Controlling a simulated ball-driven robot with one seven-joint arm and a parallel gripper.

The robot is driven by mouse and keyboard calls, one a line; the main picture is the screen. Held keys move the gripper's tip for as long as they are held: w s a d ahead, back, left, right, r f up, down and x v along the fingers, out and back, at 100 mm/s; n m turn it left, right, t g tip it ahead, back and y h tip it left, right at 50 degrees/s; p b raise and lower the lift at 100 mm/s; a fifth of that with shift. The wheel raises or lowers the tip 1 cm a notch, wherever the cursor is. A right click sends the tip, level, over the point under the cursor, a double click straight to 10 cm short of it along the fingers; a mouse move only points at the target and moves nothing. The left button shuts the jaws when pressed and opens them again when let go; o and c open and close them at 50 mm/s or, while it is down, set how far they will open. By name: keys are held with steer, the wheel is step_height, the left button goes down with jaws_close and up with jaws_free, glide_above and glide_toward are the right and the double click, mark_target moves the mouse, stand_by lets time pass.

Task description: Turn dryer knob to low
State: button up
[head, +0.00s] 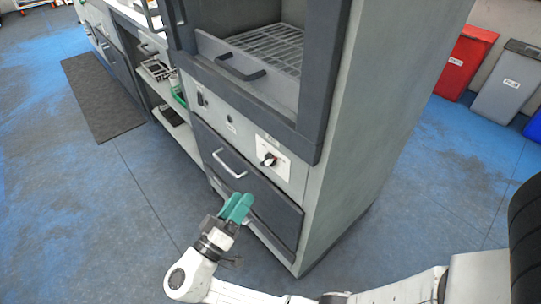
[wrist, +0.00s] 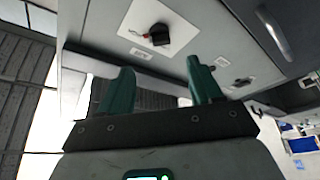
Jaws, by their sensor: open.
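The dryer (head: 350,130) is a tall grey cabinet with a dark front. Its black knob (head: 269,160) sits on a white plate on the lower front panel, right of centre. In the wrist view the knob (wrist: 158,34) shows above the fingers on its white plate, with a small red mark beside it. The setting labels are too small to read. My gripper (head: 236,205) has green fingers and is below and left of the knob, apart from it. In the wrist view my gripper (wrist: 160,85) is open with nothing between the fingers.
A drawer with a silver handle (head: 229,164) lies below the knob panel. An open compartment with a wire rack (head: 270,50) is above. A bench with shelves (head: 160,70) stands left. Red (head: 465,62) and grey (head: 508,82) bins stand right. Blue floor in front is clear.

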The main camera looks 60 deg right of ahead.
mark_target(267, 162)
steer(key=p+x, duration=0.1)
steer(key=x, duration=1)
steer(key=shift+p, duration=0.3)
steer(key=shift+c, duration=0.3)
steer(key=c, duration=1)
steer(key=shift+o, duration=0.2)
